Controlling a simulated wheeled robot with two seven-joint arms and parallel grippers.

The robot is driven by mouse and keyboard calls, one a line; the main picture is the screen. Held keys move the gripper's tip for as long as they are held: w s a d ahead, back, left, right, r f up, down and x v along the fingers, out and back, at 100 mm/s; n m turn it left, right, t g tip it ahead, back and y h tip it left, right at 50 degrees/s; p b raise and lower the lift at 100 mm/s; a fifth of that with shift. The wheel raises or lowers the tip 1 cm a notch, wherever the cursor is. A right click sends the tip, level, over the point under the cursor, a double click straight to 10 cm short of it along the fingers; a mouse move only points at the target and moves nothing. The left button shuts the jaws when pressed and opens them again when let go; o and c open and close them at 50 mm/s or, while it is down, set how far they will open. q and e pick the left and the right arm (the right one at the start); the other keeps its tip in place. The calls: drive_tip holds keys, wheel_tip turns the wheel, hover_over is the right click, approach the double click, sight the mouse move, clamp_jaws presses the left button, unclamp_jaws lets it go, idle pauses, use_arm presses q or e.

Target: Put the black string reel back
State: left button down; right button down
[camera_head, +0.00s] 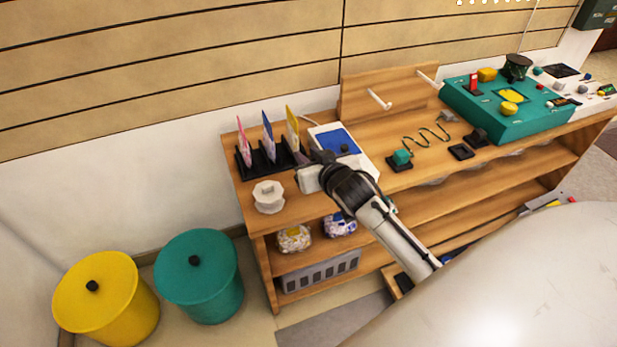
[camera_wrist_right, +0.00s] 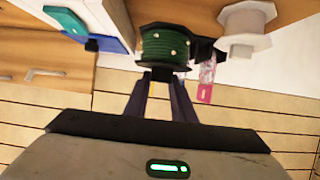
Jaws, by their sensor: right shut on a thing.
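A reel (camera_wrist_right: 165,45) with black flanges and a dark green, white-dotted winding is at the fingertips of my right gripper (camera_wrist_right: 166,88) in the right wrist view. The gripper is shut on it. In the head view my right gripper (camera_head: 312,170) is over the bench, beside the black card rack; the reel is mostly hidden there. Another dark reel (camera_head: 517,67) stands on the teal box at the far right. A wooden board (camera_head: 358,92) with two white pegs stands at the back of the bench; both pegs look bare. My left gripper is out of view.
A white spool (camera_head: 268,197) stands at the bench's front left. The black rack (camera_head: 262,165) holds pink, blue and yellow cards. A white device with a blue panel (camera_head: 334,139) is just behind the gripper. Yellow (camera_head: 107,297) and teal bins (camera_head: 200,275) stand on the floor left.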

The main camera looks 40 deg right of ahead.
wheel_tip(320, 180, down, 5)
drive_tip(key=shift+r+b, duration=0.1)
drive_tip(key=shift+b, duration=0.45)
drive_tip(key=c, duration=1.5)
unclamp_jaws()
